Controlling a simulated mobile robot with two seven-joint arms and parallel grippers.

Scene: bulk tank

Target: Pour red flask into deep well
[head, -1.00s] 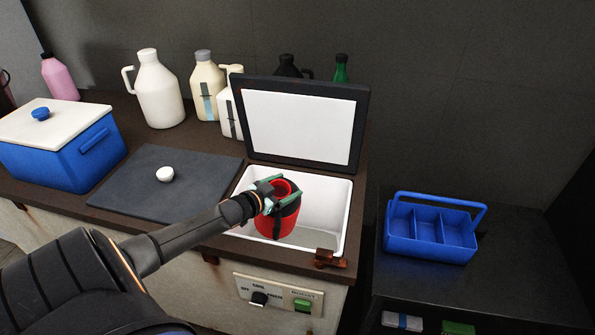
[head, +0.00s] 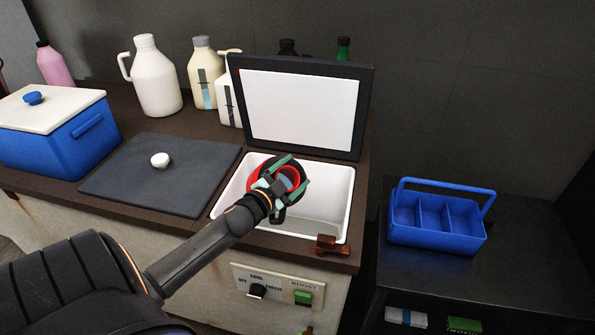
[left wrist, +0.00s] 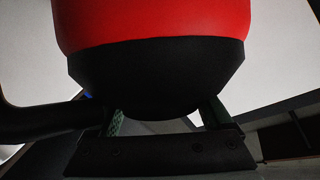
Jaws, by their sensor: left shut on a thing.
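The red flask (head: 258,168) with a black collar is over the open white deep well (head: 334,190). It is tilted, with its round red-rimmed mouth turned toward the head camera. My left gripper (head: 287,180) is shut on the flask near its neck, with green-edged fingers on either side of the mouth. In the left wrist view, the flask's red body (left wrist: 150,20) and black collar (left wrist: 155,75) fill the upper middle. The flask's lower body is mostly hidden in the head view. No stream of liquid shows. My right gripper is not in view.
The raised lid (head: 300,105) stands behind the well. A dark closed lid (head: 160,185) with a white knob lies left of it. A blue box (head: 60,140), a white jug (head: 156,85) and several bottles stand left and behind. A blue caddy (head: 437,235) sits on the right table.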

